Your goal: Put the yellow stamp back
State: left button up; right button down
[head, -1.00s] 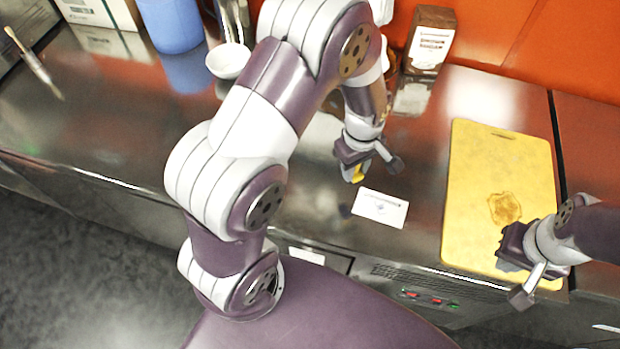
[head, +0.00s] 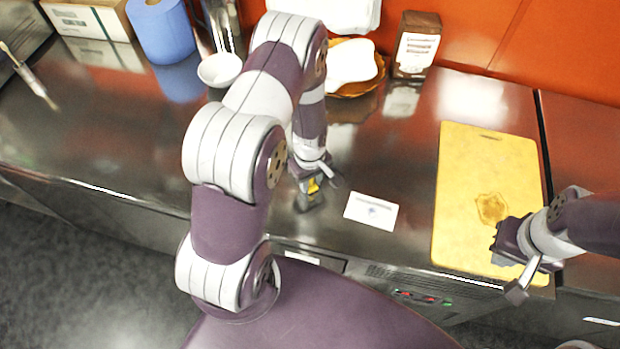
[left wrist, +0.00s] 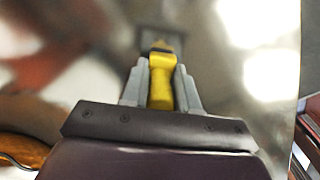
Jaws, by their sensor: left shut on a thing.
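The yellow stamp (head: 313,186) is between the fingers of my left gripper (head: 314,181), over the steel counter left of the white card. In the left wrist view the stamp (left wrist: 161,80) stands upright between the two grey fingers, which touch its sides. A dark patch (head: 308,204) shows just below the stamp; I cannot tell if it is a holder, a pad or a shadow. The white card (head: 371,211) lies flat on the counter with a small faint mark on it. My right gripper (head: 506,242) is over the lower right of the yellow board; its fingers are not clear.
The yellow cutting board (head: 460,200) lies at the right with a brown patch on it. Along the back stand a brown package (head: 416,45), an orange-brown dish (head: 368,88) with a white thing, a white bowl (head: 220,70) and a blue roll (head: 162,30). The counter around the card is clear.

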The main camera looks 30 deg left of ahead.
pick_arm(q)
jog(key=o, duration=0.8)
jog(key=shift+o, duration=0.3)
jog(key=shift+d, duration=0.1)
jog(key=shift+r, duration=0.4)
notch_tip(320, 180, up, 11)
jog(key=shift+r+b, duration=0.2)
jog(key=shift+b, duration=0.65)
jog(key=s+d+r+m+t, duration=0.1)
jog(key=s+d+r+m, duration=0.4)
jog(key=s+r+m, duration=0.3)
jog(key=m, duration=0.3)
jog(key=shift+s+m, duration=0.35)
jog(key=shift+m, duration=0.05)
